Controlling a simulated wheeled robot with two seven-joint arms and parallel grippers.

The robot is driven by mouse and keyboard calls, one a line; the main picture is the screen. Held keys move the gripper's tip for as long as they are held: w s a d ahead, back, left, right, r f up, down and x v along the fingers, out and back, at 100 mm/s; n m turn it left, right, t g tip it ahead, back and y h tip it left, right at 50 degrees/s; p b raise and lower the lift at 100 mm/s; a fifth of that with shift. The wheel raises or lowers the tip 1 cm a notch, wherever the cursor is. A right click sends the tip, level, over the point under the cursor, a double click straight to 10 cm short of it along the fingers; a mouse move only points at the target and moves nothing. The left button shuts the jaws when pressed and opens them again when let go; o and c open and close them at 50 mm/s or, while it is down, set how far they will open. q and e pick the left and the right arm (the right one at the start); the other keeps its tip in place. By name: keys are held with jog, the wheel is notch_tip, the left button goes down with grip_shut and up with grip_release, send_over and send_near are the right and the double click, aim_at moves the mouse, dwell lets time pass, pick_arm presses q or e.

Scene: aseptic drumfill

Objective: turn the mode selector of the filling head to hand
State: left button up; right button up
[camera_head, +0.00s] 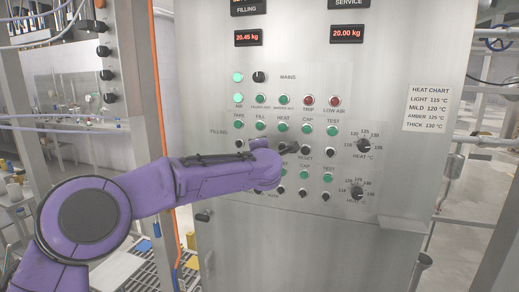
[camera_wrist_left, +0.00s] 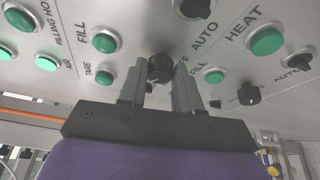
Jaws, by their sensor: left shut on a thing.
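The filling head's steel control panel (camera_head: 385,180) faces me in the head view. My left gripper (camera_head: 285,150) reaches its middle from the left, just in front of the rows of knobs and buttons. In the left wrist view my left gripper (camera_wrist_left: 163,84) is shut on a small black selector knob (camera_wrist_left: 159,68). Printing that ends in "FF AUTO" runs on the panel to the right of that knob. I cannot read which way the held knob points. In the head view my arm hides most of this knob's surroundings. My right gripper is in neither view.
Green buttons (camera_wrist_left: 104,40) and other black selectors (camera_wrist_left: 249,94) stand close around the gripped knob. Two heat dials (camera_head: 363,146) sit to the right, and weight displays (camera_head: 346,34) above. A heat chart (camera_head: 429,107) is at the panel's right edge.

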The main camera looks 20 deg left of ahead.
pick_arm(q)
jog(key=o, duration=1)
jog(key=shift+o, duration=0.2)
jog(key=b+v, duration=0.4)
jog(key=v, duration=0.6)
jog(key=shift+s, duration=0.2)
